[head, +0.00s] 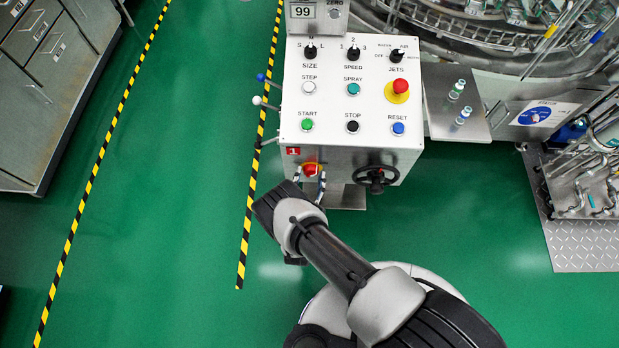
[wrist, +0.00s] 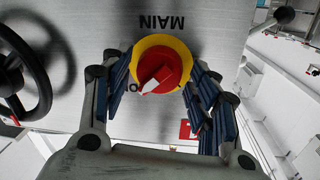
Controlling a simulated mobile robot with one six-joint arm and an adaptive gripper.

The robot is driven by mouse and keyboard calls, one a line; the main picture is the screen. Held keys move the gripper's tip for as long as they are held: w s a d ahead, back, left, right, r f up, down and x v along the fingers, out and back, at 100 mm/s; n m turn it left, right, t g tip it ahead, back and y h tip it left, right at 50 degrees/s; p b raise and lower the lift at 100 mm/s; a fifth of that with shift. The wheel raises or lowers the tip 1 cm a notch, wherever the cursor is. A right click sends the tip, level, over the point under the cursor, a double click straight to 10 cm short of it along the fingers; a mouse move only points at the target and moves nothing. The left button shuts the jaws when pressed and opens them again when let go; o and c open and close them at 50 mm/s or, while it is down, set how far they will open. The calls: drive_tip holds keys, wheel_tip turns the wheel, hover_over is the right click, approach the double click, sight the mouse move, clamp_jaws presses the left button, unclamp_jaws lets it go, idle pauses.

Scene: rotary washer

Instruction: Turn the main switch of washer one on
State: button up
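The main switch is a red knob (wrist: 163,72) on a yellow round plate, under the upside-down word MAIN in the wrist view. Its white mark sits low and left of centre, near partly hidden lettering. In the head view the switch (head: 311,169) shows on the lower front of the washer's control box (head: 345,105), near a red "1" label (head: 293,151). My gripper (wrist: 158,76) is open, with one blue-padded finger either side of the switch. I cannot tell whether the fingers touch it. In the head view my gripper (head: 311,188) is just before the box.
A black handwheel (head: 375,177) sticks out right of the switch. Small levers (head: 262,90) stick out of the box's left side. Buttons, selector knobs and a red emergency stop (head: 400,87) are on top. Green floor is clear to the left, beyond striped tape (head: 247,215).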

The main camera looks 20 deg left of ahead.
drive_tip(key=shift+o, duration=0.3)
drive_tip(key=s+d, duration=0.1)
drive_tip(key=s, duration=1.1)
drive_tip(key=shift+d+r, duration=0.15)
drive_tip(key=shift+d, duration=0.25)
